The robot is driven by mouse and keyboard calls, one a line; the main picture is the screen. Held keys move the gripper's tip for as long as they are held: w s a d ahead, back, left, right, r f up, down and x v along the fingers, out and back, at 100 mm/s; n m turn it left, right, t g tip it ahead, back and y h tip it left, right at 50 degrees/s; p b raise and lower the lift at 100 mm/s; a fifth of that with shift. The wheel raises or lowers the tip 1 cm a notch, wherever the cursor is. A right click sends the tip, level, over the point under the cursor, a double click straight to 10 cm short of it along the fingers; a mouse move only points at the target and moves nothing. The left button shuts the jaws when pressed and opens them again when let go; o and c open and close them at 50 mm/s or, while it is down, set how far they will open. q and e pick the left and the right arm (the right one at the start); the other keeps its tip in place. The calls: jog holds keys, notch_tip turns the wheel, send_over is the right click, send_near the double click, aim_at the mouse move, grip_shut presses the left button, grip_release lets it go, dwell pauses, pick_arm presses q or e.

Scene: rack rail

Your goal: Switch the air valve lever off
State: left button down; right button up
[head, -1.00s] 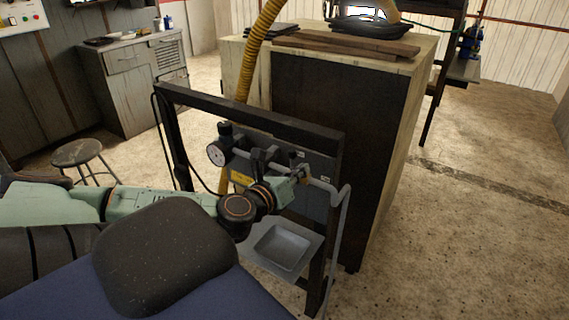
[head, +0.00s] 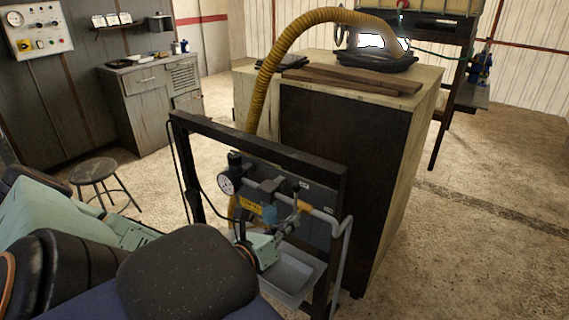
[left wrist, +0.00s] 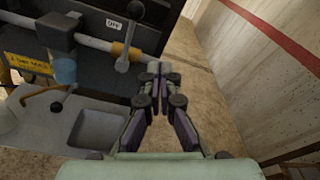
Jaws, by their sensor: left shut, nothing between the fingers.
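The air valve has a brass-coloured body on the grey pipe, seen in the head view (head: 304,206) and in the left wrist view (left wrist: 128,51). Its grey lever (left wrist: 128,37) crosses the pipe, with its dark knob at the top beside a white OFF label (left wrist: 113,23). My left gripper shows in the head view (head: 290,227) and in the left wrist view (left wrist: 160,72). It is shut and empty, just right of the valve in the wrist view and apart from the lever. My right gripper is not in view.
The dark rack frame (head: 262,142) carries a pressure gauge (head: 226,185) and a bluish bowl (left wrist: 65,70) left of the valve. A grey tray (left wrist: 97,128) sits below. A large cabinet (head: 340,150) stands behind. The floor right of it is clear.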

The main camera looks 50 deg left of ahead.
pick_arm(q)
jog(key=shift+v, duration=0.8)
jog(key=shift+a+f, duration=0.1)
jog(key=shift+a, duration=0.1)
